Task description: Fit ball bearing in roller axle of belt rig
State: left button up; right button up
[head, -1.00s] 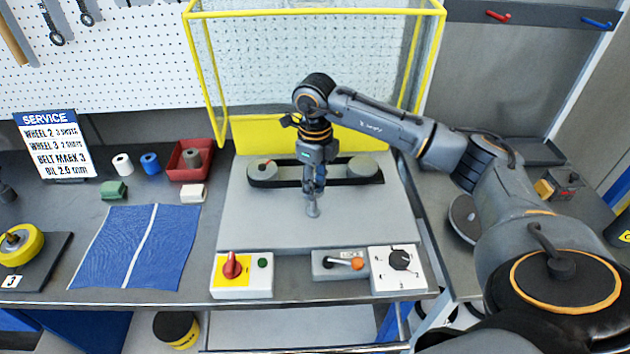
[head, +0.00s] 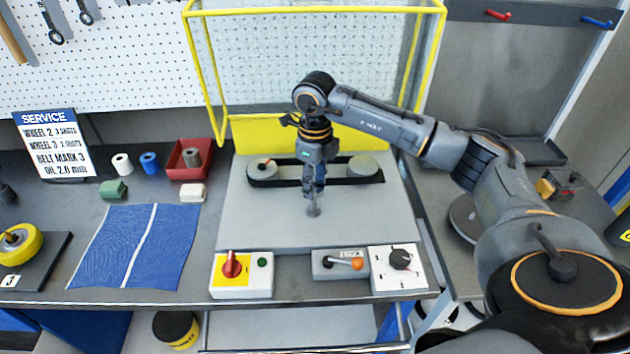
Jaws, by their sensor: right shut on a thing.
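The belt rig is a grey plate (head: 270,222) with a black belt (head: 299,183) around two grey rollers. The left roller (head: 262,170) shows a small orange mark on top. The right roller (head: 362,167) stands at the belt's other end. My right gripper (head: 314,196) points down over the plate, in front of the belt. It is shut on a small grey piece (head: 313,210), whose lower end is at or just above the plate. I cannot tell whether this piece is the ball bearing. My left gripper is not in view.
A red-knob switch box (head: 241,276), an orange-tipped lock lever (head: 341,263) and a dial box (head: 398,268) line the front edge. A blue cloth (head: 120,245) lies left. A yellow-framed guard (head: 318,12) stands behind. A red bin (head: 178,162) holds a grey cylinder.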

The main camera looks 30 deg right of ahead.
aim_at(315, 211)
jog(key=shift+f+b, duration=0.15)
jog(key=shift+b, duration=0.15)
dwell(0.6)
jog(key=shift+f, duration=0.35)
jog(key=shift+f+b, duration=2.5)
jog(key=shift+f, duration=0.4)
jog(key=o, duration=1.3)
jog(key=shift+r, duration=0.2)
notch_tip(315, 211, up, 12)
jog(key=shift+f, duration=0.2)
